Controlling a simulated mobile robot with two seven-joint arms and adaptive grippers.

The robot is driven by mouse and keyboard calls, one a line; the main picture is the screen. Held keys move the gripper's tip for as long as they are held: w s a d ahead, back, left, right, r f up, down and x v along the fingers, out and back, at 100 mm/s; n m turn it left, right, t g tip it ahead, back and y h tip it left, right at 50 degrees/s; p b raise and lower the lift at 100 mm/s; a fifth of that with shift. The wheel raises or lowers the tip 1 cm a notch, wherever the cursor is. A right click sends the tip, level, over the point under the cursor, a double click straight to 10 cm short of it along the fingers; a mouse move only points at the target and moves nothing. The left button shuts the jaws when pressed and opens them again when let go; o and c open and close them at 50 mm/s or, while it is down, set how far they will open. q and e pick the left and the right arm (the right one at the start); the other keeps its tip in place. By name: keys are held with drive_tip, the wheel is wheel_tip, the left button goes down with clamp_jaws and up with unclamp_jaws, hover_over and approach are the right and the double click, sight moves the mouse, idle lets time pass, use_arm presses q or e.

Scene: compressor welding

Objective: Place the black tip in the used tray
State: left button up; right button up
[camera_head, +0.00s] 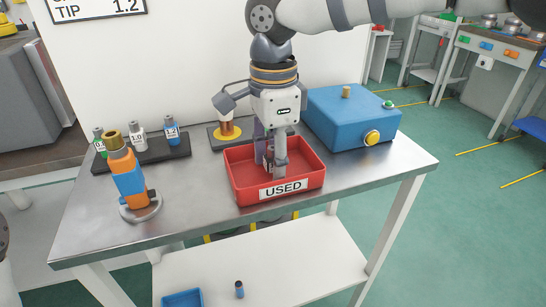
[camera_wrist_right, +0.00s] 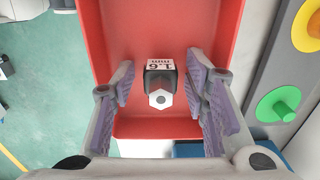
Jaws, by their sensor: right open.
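The red used tray (camera_head: 292,190) sits on the metal table with its USED label facing front; its red floor and walls fill much of the wrist view (camera_wrist_right: 118,30). My right gripper (camera_head: 270,170) points down into the tray. In the wrist view its two fingers (camera_wrist_right: 160,90) are apart. The black tip (camera_wrist_right: 159,78), with a white 1.6 mm label and a pale hexagonal end, is between the fingers, with gaps on both sides. It is inside the tray outline. In the head view the fingers mostly hide it. My left gripper is not in view.
A dark rack (camera_head: 150,155) with several tips stands at the back left, behind an orange and blue torch (camera_head: 128,178) on a round stand. A blue box (camera_head: 350,115) is right of the tray. The table's front left is bare.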

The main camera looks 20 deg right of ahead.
wheel_tip(320, 180, up, 12)
drive_tip(key=shift+r, duration=0.15)
